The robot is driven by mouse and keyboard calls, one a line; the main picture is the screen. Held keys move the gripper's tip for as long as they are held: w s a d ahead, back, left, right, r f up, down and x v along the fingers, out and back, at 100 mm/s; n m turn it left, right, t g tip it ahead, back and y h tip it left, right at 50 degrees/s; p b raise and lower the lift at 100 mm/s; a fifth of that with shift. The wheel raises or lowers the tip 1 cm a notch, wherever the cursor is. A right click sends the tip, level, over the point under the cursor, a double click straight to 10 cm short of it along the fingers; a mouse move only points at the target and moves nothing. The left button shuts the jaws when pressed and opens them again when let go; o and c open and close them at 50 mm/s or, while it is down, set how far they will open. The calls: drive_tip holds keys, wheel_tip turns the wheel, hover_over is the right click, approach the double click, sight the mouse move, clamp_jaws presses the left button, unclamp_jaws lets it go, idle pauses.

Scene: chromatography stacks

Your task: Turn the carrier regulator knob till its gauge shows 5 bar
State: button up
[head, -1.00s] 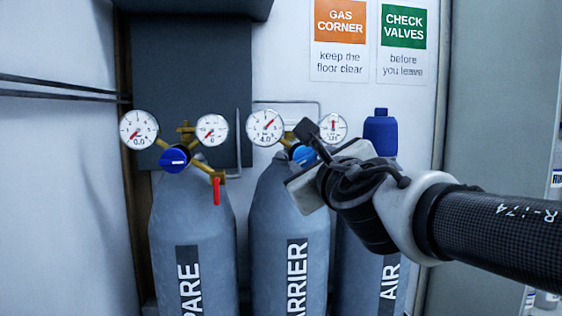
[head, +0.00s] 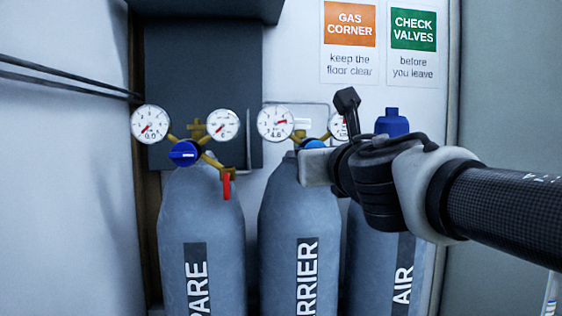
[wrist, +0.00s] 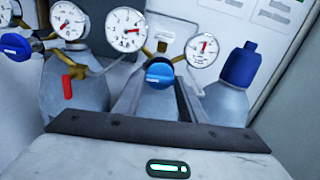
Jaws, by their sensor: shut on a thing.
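The carrier cylinder (head: 288,205) stands in the middle, labelled in white on black. Its left gauge (head: 275,123) reads about 4.6 in the head view; this gauge also shows in the wrist view (wrist: 126,30). The blue carrier knob (wrist: 159,74) sits between my gripper's (wrist: 158,86) two fingers, which are shut on it. In the head view my gripper (head: 316,160) hides most of the knob, leaving a blue edge (head: 314,144). The carrier's right gauge (wrist: 202,49) is clear in the wrist view and partly covered in the head view.
The spare cylinder (head: 200,225) stands to the left with its own blue knob (head: 184,153), red lever (head: 227,186) and gauges. The air cylinder (head: 372,240) with a blue cap (head: 392,122) stands close on the right, behind my arm.

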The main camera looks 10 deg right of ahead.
drive_tip(key=shift+f+m, duration=0.1)
drive_tip(key=shift+m, duration=0.3)
drive_tip(key=o, duration=1.1)
drive_tip(key=shift+c, duration=0.2)
